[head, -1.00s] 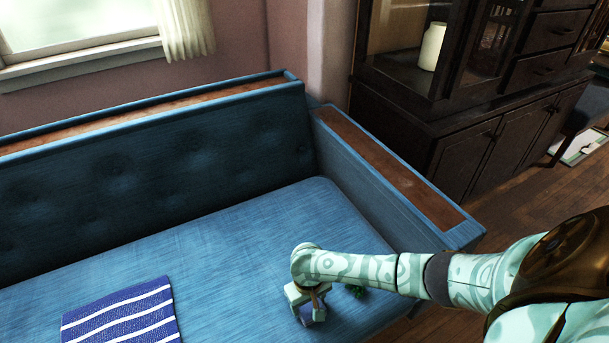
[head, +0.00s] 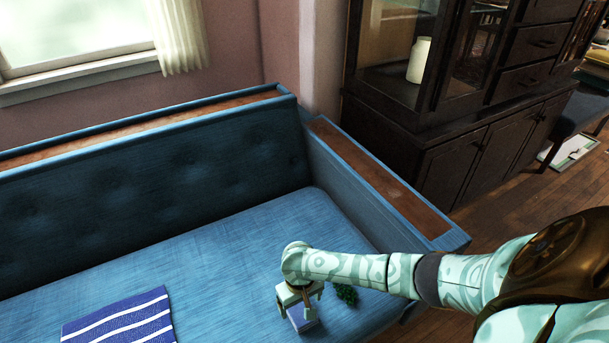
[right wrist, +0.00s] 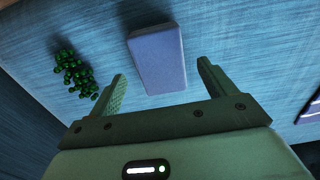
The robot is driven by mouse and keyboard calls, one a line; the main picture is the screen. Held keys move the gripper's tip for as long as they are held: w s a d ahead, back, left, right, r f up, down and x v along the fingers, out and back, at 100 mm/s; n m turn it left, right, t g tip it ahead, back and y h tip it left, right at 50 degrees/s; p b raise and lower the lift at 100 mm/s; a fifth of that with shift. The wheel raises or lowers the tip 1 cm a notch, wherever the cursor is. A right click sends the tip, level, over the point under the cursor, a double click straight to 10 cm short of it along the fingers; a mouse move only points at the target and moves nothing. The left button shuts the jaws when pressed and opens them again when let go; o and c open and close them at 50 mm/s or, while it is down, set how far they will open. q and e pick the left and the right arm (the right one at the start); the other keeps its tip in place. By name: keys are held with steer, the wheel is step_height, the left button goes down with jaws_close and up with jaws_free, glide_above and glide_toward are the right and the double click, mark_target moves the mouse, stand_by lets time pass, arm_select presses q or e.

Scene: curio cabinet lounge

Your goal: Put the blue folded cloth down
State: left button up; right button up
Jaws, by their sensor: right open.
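The blue folded cloth (head: 303,319) is a small lavender-blue block lying on the sofa seat (head: 230,260). My right gripper (head: 298,296) is just above it, pointing down. In the right wrist view the folded cloth (right wrist: 157,58) lies beyond and between the two spread fingertips (right wrist: 162,72), with a visible gap on each side. The right gripper is open and holds nothing. My left gripper is not in view.
A dark green cluster of beads or grapes (head: 347,293) lies just right of the cloth, also in the right wrist view (right wrist: 75,73). A blue-and-white striped cloth (head: 118,320) lies at left. The sofa's right armrest (head: 385,180) rises behind. The seat between is clear.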

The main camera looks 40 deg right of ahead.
mark_target(301, 309)
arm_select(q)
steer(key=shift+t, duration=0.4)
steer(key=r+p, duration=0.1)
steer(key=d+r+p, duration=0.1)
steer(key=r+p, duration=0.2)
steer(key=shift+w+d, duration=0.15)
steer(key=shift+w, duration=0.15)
arm_select(e)
step_height(301, 309, up, 8)
steer(key=shift+f, duration=0.2)
